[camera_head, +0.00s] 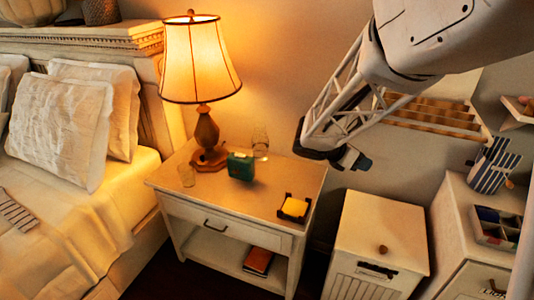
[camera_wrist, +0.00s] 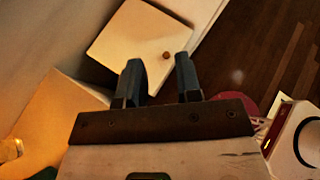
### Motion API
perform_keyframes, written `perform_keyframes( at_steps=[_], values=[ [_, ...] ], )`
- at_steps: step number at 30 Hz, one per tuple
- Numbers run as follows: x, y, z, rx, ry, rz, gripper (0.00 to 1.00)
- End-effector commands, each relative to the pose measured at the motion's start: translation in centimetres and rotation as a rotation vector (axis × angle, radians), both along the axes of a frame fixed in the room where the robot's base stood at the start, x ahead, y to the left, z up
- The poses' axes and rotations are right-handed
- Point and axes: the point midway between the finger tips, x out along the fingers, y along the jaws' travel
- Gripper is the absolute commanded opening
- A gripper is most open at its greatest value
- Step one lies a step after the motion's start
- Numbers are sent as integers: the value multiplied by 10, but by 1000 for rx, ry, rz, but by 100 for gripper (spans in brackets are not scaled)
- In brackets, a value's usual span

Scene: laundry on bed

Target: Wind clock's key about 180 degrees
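A small green box-shaped thing (camera_head: 241,166), which looks like the clock, stands on the nightstand (camera_head: 225,203) to the right of the lamp base. Its key cannot be made out. My gripper (camera_head: 350,160) is in the air to the right of the nightstand and well apart from the clock. In the wrist view, its two dark fingers (camera_wrist: 160,80) are apart with nothing between them.
A black tray with yellow notes (camera_head: 294,207) lies at the nightstand's right edge. A white cabinet (camera_head: 380,232) stands below my gripper.

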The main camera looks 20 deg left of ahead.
Motion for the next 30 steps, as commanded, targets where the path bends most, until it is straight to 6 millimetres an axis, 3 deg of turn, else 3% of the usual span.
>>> perform_keyframes(
  at_steps=[6,15,24,30],
  values=[
    [31,56,-26,-175,77,195,32],
    [63,140,-67,-431,167,452,32],
    [79,231,-117,-703,234,692,32],
    [80,296,-155,-893,265,840,32]
  ],
)
